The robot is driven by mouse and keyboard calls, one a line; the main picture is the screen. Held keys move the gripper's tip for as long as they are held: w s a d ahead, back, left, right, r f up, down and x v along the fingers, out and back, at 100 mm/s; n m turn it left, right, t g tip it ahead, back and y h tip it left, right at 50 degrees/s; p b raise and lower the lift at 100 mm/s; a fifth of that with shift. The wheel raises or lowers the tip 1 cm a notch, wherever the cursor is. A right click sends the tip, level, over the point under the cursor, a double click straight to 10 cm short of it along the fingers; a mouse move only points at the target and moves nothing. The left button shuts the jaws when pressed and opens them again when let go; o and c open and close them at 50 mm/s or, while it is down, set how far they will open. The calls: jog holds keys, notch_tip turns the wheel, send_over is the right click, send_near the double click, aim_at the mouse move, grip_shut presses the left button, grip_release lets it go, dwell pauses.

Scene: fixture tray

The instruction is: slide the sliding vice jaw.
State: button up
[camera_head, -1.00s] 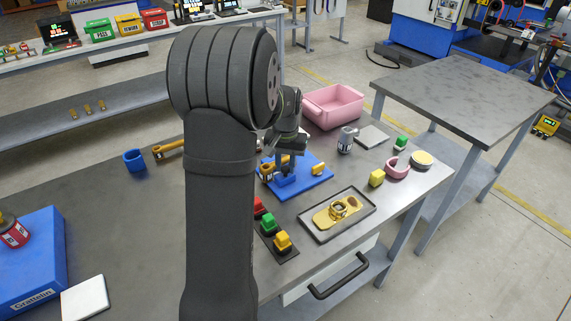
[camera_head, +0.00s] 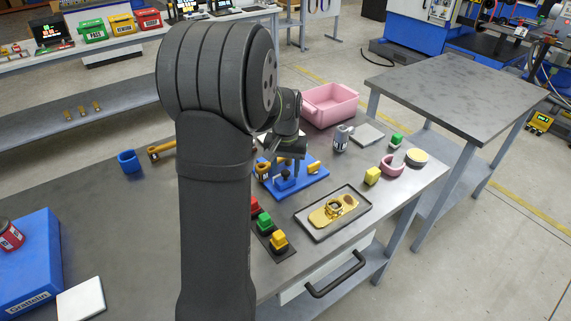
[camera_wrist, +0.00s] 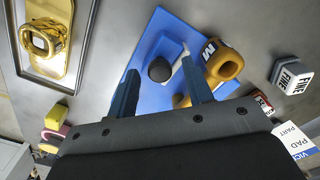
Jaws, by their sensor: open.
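The vice is a blue base plate (camera_head: 308,180) with a blue block on it; in the wrist view the plate (camera_wrist: 165,28) lies beyond my fingers. A dark rounded knob (camera_wrist: 160,69) stands on the blue block, which looks like the sliding jaw (camera_head: 285,184). The knob also shows in the head view (camera_head: 285,174). My gripper (camera_head: 290,162) is above the plate, pointing down. In the wrist view my gripper (camera_wrist: 160,72) is open, with the knob between its two fingers in the picture. I cannot tell whether either finger touches it.
A dark tray (camera_head: 312,233) with a gold part is in front right. Red, green and yellow buttons (camera_head: 264,222) stand in front. A pink bin (camera_head: 330,106) and grey canister (camera_head: 342,139) stand behind.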

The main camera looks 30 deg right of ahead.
aim_at(286, 172)
notch_tip(286, 172, up, 17)
jog(key=shift+r, duration=0.2)
jog(key=shift+f, duration=0.1)
dwell(0.6)
notch_tip(286, 172, down, 17)
jog(key=shift+w+f, duration=0.1)
jog(key=shift+f, duration=0.1)
jog(key=shift+w+r, duration=0.1)
jog(key=shift+w, duration=0.3)
